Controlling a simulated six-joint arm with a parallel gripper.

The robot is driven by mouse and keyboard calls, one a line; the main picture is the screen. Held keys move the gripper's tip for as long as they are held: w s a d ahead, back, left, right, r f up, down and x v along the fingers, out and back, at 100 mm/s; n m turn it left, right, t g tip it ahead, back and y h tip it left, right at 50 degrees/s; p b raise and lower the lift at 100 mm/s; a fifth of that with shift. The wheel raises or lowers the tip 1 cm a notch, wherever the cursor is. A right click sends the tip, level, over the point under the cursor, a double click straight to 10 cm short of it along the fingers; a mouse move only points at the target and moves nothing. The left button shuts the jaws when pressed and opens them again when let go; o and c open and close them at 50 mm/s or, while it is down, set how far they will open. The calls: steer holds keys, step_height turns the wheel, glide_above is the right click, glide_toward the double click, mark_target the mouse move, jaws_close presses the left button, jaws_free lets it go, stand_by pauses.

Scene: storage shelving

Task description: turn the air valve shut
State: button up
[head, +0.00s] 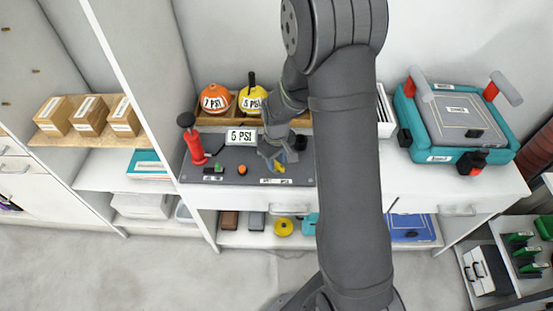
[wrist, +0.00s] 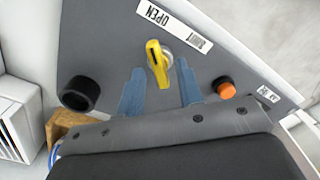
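The air valve has a yellow handle (wrist: 157,62) on a grey panel (wrist: 105,45), beside a white strip labelled OPEN (wrist: 158,15) and SHUT (wrist: 200,42). In the wrist view the handle lies between the tips of my gripper (wrist: 160,72), with a gap to each blue finger. The gripper is open and empty. In the head view the handle (head: 279,168) shows just below my gripper (head: 273,156), which hides part of the panel. Whether the fingers are level with the handle in height is hard to tell.
An orange button (wrist: 226,90) and a black round knob (wrist: 80,93) flank the fingers.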

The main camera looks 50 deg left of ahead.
jaws_close()
steer(key=shift+m, duration=0.3)
steer(key=m, duration=1.3)
steer(key=shift+m, duration=2.1)
